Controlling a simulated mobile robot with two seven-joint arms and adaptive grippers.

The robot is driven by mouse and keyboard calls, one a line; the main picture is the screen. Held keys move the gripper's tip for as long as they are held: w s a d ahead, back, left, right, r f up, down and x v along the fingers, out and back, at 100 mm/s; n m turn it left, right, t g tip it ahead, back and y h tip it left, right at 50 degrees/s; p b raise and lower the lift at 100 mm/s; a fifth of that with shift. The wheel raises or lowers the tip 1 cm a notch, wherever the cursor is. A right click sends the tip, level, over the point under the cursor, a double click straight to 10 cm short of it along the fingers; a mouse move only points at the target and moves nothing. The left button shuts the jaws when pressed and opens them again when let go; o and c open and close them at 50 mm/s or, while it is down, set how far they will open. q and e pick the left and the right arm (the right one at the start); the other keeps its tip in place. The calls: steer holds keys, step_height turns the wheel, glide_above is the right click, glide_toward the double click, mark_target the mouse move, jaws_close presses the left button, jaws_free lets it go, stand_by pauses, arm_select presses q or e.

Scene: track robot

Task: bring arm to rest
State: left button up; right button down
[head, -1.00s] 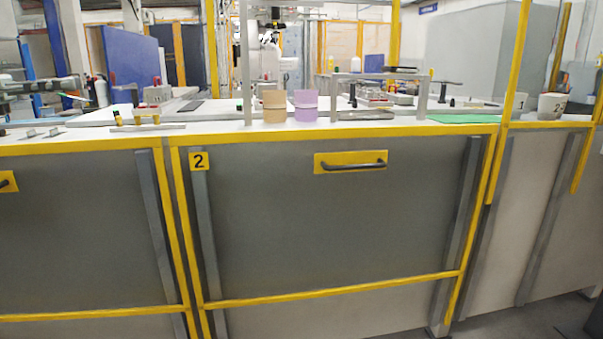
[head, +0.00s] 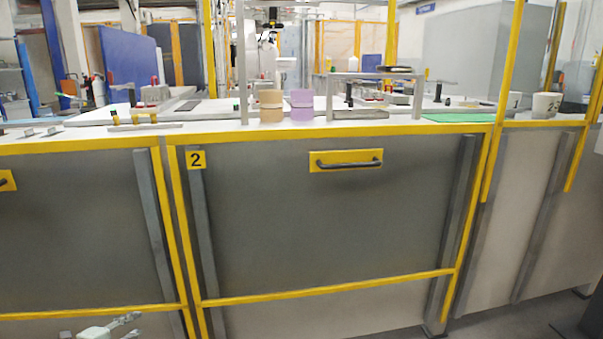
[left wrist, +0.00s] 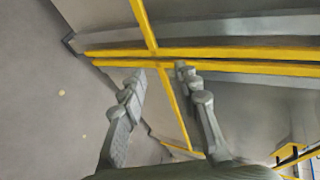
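My left gripper (head: 138,325) shows at the bottom left of the head view, low in front of the grey panels and well below the worktop. In the left wrist view the two fingers of the left gripper (left wrist: 158,72) are spread apart with nothing between them. Yellow rails and the floor show beyond them. My right gripper is in neither view.
A grey panel (head: 320,220) with yellow frame and handle (head: 348,163) stands ahead. On the worktop (head: 210,123) above are a tan cup stack (head: 271,106), a purple cup stack (head: 302,105), a metal stand (head: 374,77) and a green mat (head: 458,118).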

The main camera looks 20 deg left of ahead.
arm_select(q)
steer(key=s+d+f+n+g, duration=0.3)
steer(key=s+d+f+n, duration=0.1)
steer(key=d+f, duration=0.5)
steer(key=s+d+f+n+g, duration=0.35)
steer(key=s+d+f, duration=0.2)
steer(key=d, duration=0.65)
steer(key=s+d+f+n+g+h, duration=0.1)
steer(key=s+d+n, duration=0.1)
steer(key=d, duration=0.6)
steer(key=s+d+f+n+g+h, duration=0.1)
steer(key=s+d+n+g, duration=0.1)
steer(key=d, duration=0.7)
steer(key=shift+s+n, duration=0.85)
steer(key=shift+s, duration=0.4)
steer(key=shift+f, duration=0.1)
